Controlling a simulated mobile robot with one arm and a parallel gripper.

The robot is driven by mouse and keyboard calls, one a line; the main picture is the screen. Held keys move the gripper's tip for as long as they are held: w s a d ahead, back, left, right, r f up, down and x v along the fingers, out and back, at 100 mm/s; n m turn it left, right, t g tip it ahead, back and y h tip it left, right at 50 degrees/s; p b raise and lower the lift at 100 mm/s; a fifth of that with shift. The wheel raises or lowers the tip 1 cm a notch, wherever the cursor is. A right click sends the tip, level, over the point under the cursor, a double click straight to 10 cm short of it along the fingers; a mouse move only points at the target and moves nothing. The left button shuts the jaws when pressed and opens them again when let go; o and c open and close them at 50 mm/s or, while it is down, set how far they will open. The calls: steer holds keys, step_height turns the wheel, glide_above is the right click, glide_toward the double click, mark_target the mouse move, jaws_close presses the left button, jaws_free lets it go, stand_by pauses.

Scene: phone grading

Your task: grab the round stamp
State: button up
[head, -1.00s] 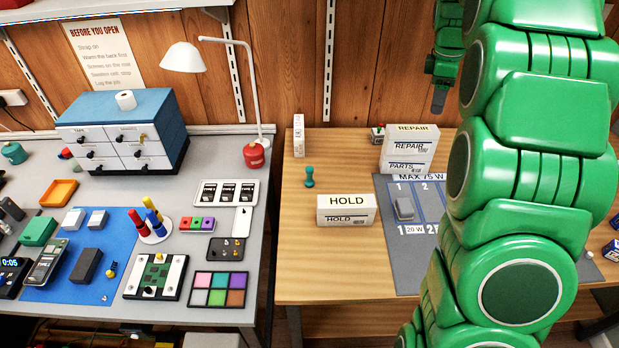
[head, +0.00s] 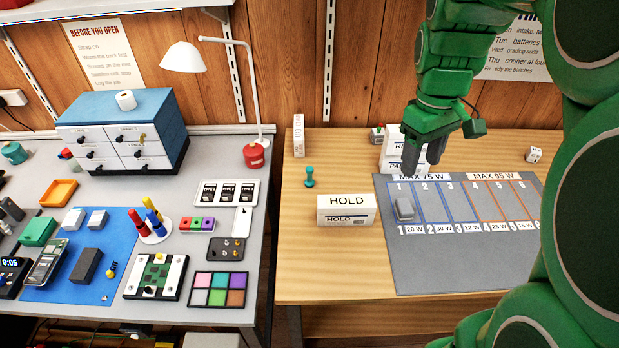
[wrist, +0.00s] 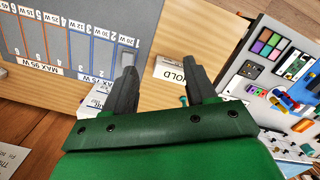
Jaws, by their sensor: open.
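The round stamp (head: 309,177) is a small teal piece with a knobbed handle. It stands upright on the wooden table, behind and left of the HOLD box (head: 346,209). In the wrist view a small teal bit of the stamp (wrist: 183,100) shows between my fingers, close to the right one; the rest is hidden. My gripper (head: 423,160) is open and empty. It hangs above the table in front of the REPAIR and PARTS boxes, well to the right of the stamp and apart from it. Its two dark fingers also show in the wrist view (wrist: 163,72).
The REPAIR and PARTS boxes (head: 392,150) stand behind my gripper, partly hidden. A grey mat (head: 450,265) with numbered lanes carries a grey block (head: 404,207). A white upright box (head: 299,135) stands behind the stamp.

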steer(key=s+a+f+m+g+y, duration=0.1)
steer(key=s+a+f+m, duration=0.1)
steer(key=s+a+m, duration=0.3)
steer(key=s+a+f+y, duration=0.1)
steer(key=s+a+f, duration=0.25)
steer(key=s, duration=0.45)
steer(key=w+a+f+m+y, duration=0.2)
steer(key=w+a+m+y, duration=0.35)
steer(key=a, duration=0.65)
steer(key=m+t+y, duration=0.6)
steer(key=m, duration=0.8)
glide_above(312, 169)
steer(key=s, duration=0.8)
step_height(312, 169, down, 11)
steer(key=w+d+f+m, duration=0.1)
steer(key=f, duration=0.1)
steer(key=w+d+f+m+t+h, duration=0.1)
steer(key=w+d+f+m, duration=0.1)
steer(key=f, duration=0.1)
steer(key=w+d+f+m+t, duration=0.1)
steer(key=w+d+f+m, duration=0.1)
steer(key=f, duration=0.1)
steer(key=shift+d+f+h, duration=0.15)
steer(key=shift+f+h, duration=0.1)
steer(key=shift+x, duration=3.85)
steer(key=shift+r, duration=0.15)
